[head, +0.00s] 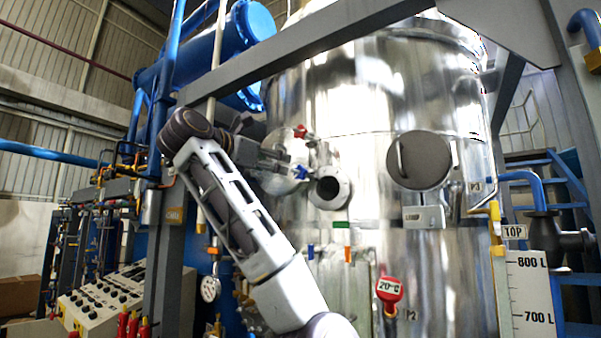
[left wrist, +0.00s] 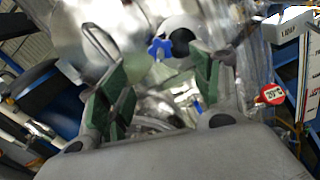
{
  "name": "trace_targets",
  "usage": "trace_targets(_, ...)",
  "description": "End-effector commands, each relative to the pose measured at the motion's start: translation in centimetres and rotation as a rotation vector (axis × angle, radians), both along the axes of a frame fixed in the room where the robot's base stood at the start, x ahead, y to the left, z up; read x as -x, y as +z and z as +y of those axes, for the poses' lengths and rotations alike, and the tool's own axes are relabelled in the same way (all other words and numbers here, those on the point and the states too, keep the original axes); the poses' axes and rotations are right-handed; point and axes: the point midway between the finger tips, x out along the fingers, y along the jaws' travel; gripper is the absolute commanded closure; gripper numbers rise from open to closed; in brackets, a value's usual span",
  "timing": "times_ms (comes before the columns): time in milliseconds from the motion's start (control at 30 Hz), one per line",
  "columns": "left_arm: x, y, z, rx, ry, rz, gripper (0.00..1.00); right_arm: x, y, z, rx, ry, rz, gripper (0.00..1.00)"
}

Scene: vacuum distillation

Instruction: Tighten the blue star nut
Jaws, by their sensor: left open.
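The blue star nut (head: 301,172) is at the right edge of a shiny round cover on the steel vessel, just left of a white-rimmed round port (head: 330,188). In the left wrist view the blue star nut (left wrist: 158,47) shows beyond and between the fingertips, beside the dark port opening. My left gripper (head: 275,158) is close to the nut on its left side, partly against the shiny background. Its green-padded fingers (left wrist: 155,72) are spread open with nothing between them. I cannot tell the exact gap to the nut. My right gripper is not in view.
A large grey round hatch (head: 420,160) with a handle is right of the port. A red 20°C gauge (head: 389,290) sits lower on the vessel. A red knob (head: 300,131) is above the nut. A control panel (head: 112,298) and blue pipework stand at left.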

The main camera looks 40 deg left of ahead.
Motion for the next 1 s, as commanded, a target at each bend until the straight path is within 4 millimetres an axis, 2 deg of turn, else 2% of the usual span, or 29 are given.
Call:
trace_targets(267,-2.7,0.1,0.3,0.0,0.0,0.003,0.35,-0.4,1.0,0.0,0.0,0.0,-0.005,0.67)
trace_targets(1000,-11.9,0.1,1.3,0.0,0.001,0.002,0.35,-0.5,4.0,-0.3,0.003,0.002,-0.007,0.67)
